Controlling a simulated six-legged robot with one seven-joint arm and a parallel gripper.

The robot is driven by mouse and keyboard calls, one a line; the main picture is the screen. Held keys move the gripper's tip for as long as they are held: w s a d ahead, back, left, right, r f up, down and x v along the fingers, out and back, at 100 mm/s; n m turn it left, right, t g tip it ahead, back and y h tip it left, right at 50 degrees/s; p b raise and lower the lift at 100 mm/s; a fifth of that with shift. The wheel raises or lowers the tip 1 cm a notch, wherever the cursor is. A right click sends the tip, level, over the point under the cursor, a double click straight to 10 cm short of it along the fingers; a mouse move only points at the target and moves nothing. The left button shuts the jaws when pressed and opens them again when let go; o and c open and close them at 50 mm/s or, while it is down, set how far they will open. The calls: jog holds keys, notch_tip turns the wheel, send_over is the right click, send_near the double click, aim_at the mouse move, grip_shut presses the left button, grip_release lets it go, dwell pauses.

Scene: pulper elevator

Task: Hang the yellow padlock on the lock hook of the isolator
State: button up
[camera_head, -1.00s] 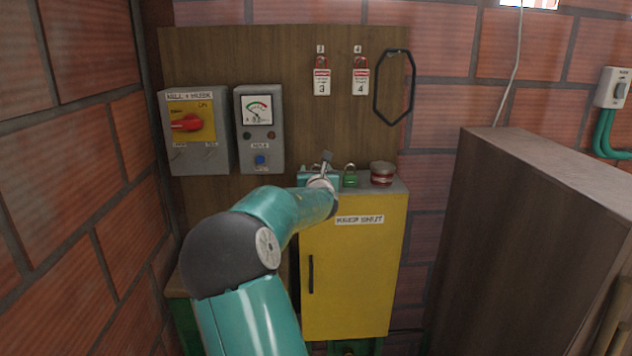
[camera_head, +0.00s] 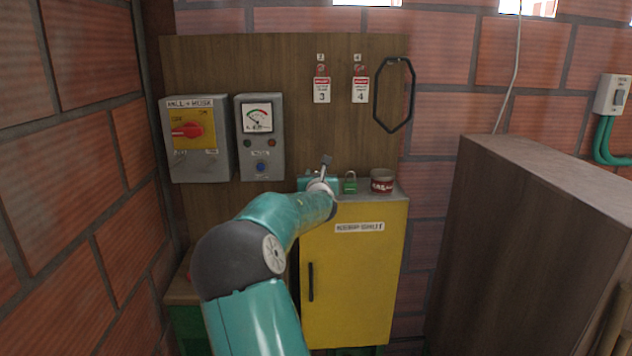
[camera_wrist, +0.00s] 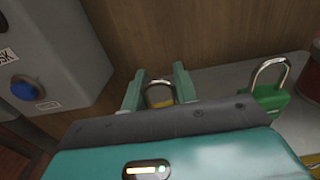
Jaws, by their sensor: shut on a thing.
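The yellow padlock (camera_wrist: 160,96) is between the two fingers of my gripper (camera_wrist: 158,88) in the wrist view, its shackle and upper body showing and its lower part hidden by the gripper body. My gripper is shut on it, above the grey top of the yellow cabinet. In the head view my gripper (camera_head: 318,182) is at the cabinet top's left end, and my arm hides the padlock there. The isolator (camera_head: 196,138) is the grey box with a yellow plate and red handle, on the board to the left. I cannot make out its lock hook.
A green padlock (camera_head: 350,183) and a red-and-white tin (camera_head: 382,181) stand right of my gripper on the yellow cabinet (camera_head: 365,270). A grey meter box (camera_head: 260,137) with a blue button is between my gripper and the isolator. Tags and a black hexagonal ring (camera_head: 394,94) hang on the board.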

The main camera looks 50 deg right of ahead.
jog(key=shift+r, duration=0.55)
notch_tip(320, 180, up, 3)
jog(key=shift+s+a+f, duration=0.15)
jog(key=shift+f, duration=0.05)
jog(key=s+a+r, duration=0.9)
jog(key=shift+s+a, duration=0.3)
jog(key=shift+r, duration=0.1)
